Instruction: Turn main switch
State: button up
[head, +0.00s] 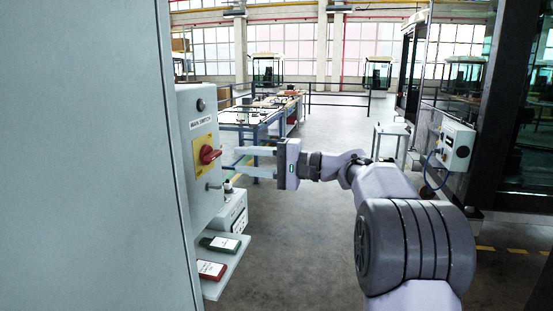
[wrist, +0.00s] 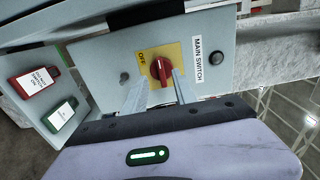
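The main switch is a red rotary knob (head: 208,154) on a yellow plate (head: 201,168), on the front of a grey box (head: 186,112) labelled MAIN SWITCH. In the wrist view the red knob (wrist: 160,69) shows with the word OFF beside it on the yellow plate (wrist: 144,57). My gripper (head: 232,161) is open, its two pale fingers pointing at the knob with a gap between them. In the wrist view the fingertips (wrist: 157,78) lie on either side of the knob's near part. I cannot tell whether they touch it.
A shelf (head: 232,262) below the box holds a green-edged tag (head: 220,244) and a red-edged tag (head: 211,270). A large grey panel (head: 85,150) fills the left.

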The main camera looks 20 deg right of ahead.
jog(key=p+v, duration=0.1)
jog(key=v, duration=0.9)
jog(key=shift+s+d+p, duration=0.15)
jog(key=shift+d+p, duration=0.05)
jog(key=shift+p, duration=0.2)
jog(key=s+a+f+n+g+h, duration=0.1)
jog(key=s+a+f+g+h, duration=0.25)
jog(key=s+a, duration=0.6)
jog(key=s+a+f+g+h, duration=0.3)
jog(key=s+a+f, duration=0.2)
jog(key=s+a, duration=0.4)
jog(key=s+f+n+t+h, duration=0.1)
jog(key=s+f+h, duration=0.5)
jog(key=s+f, duration=0.4)
jog(key=s, duration=0.3)
jog(key=shift+d+n+t, duration=0.3)
jog(key=shift+d+t, duration=0.05)
jog(key=shift+d, duration=0.05)
